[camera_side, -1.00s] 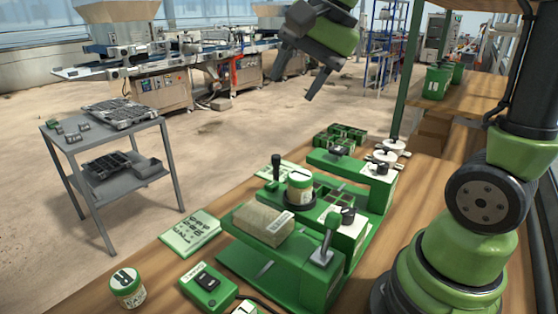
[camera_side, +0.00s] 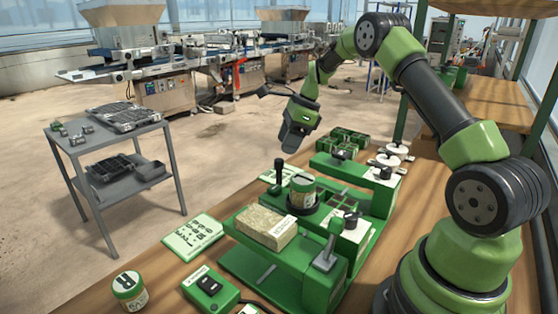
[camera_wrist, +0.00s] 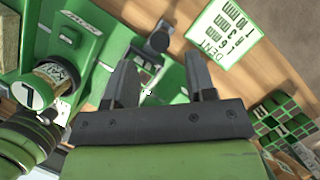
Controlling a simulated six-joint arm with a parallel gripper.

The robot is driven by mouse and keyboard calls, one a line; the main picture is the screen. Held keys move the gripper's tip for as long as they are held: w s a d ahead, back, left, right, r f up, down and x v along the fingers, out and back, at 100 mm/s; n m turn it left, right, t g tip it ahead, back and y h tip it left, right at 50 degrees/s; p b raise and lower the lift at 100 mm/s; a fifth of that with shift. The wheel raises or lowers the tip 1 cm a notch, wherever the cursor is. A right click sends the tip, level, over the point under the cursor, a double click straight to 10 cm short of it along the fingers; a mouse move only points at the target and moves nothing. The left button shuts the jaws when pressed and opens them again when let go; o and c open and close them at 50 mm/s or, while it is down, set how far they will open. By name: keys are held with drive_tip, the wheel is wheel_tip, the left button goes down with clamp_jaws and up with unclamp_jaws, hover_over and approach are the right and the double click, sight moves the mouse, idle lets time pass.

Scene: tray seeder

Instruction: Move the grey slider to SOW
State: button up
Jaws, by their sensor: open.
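The green seeder (camera_side: 232,262) stands on the wooden bench. A grey upright handle on a grey plate (camera_side: 325,262) is at its near right end; I cannot tell whether this is the grey slider. A black-knobbed lever (camera_side: 278,172) stands at its far left side and a dark round knob also shows in the wrist view (camera_wrist: 160,41). No SOW mark is readable. My gripper (camera_side: 292,148) hangs above the far side of the seeder, apart from it. In the wrist view its two fingers (camera_wrist: 162,80) are spread, with nothing between them.
A labelled jar (camera_side: 303,191) and a tan block (camera_side: 262,226) sit on the seeder. A printed card (camera_side: 193,238), a green switch box (camera_side: 210,287) and another jar (camera_side: 129,290) lie in front. Green cell trays (camera_side: 348,141) are behind. A grey cart (camera_side: 102,130) stands left.

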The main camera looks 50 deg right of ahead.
sight(279, 160)
drive_tip(key=x, duration=0.6)
drive_tip(key=shift+a, duration=0.1)
clamp_jaws()
